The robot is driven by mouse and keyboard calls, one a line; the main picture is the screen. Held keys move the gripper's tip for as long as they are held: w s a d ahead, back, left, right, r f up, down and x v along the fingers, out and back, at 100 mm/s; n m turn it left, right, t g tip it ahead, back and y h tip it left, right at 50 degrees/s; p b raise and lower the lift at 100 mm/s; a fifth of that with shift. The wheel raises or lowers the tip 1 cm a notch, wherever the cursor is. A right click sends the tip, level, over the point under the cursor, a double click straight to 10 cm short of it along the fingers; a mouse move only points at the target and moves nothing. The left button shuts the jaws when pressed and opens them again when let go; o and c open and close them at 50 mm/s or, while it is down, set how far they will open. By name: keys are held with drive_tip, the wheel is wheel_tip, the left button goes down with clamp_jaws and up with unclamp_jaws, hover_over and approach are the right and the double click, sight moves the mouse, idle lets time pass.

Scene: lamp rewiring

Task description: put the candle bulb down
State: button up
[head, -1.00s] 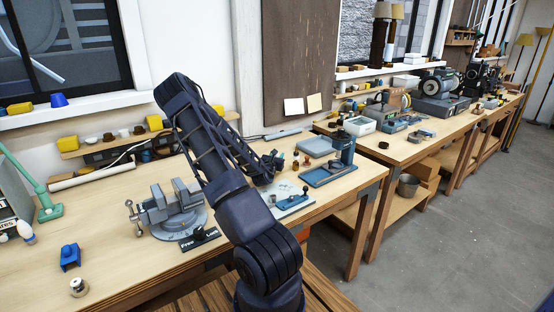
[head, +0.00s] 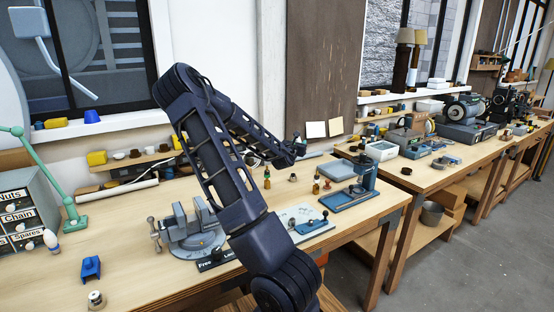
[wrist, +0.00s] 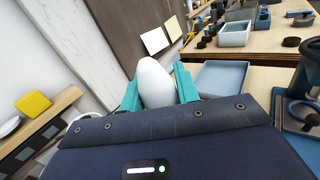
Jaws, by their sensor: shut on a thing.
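The candle bulb (wrist: 156,84) is a smooth white pointed shape in the wrist view. It sits between the two teal fingers of my gripper (wrist: 158,92), which are shut on it. Its lower end is hidden behind my gripper's body. In the head view my gripper (head: 297,147) is over the back of the near workbench (head: 140,255), partly hidden by my own arm. The bulb cannot be made out there. In the wrist view a shallow grey-blue tray (wrist: 222,79) lies beyond the right finger.
A grey vise (head: 190,232) stands at the bench's middle left. Small bottles and a blue stand (head: 358,190) are to the right of my arm. A blue block (head: 91,268) and a green lamp (head: 72,205) are at left. Bare wood lies between the vise and left-hand objects.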

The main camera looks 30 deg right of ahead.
drive_tip(key=shift+r, duration=0.3)
drive_tip(key=w+a+f+n+t+y, duration=0.2)
drive_tip(key=w+a+n+t+y, duration=0.35)
drive_tip(key=w+a, duration=1)
drive_tip(key=w+a+n+t+y, duration=0.1)
drive_tip(key=w+a+n+y, duration=0.35)
drive_tip(key=a, duration=0.75)
drive_tip(key=w+a+n+t+y, duration=0.1)
drive_tip(key=w+a+y, duration=0.5)
drive_tip(key=a, duration=0.5)
wheel_tip(320, 180, up, 7)
drive_tip(key=n+g+y, duration=0.9)
drive_tip(key=n+y, duration=0.3)
drive_tip(key=y, duration=0.2)
hover_over(99, 209)
drive_tip(key=shift+t, duration=0.25)
wheel_tip(99, 209, down, 20)
drive_tip(key=shift+s+r, duration=0.1)
drive_tip(key=shift+r, duration=0.05)
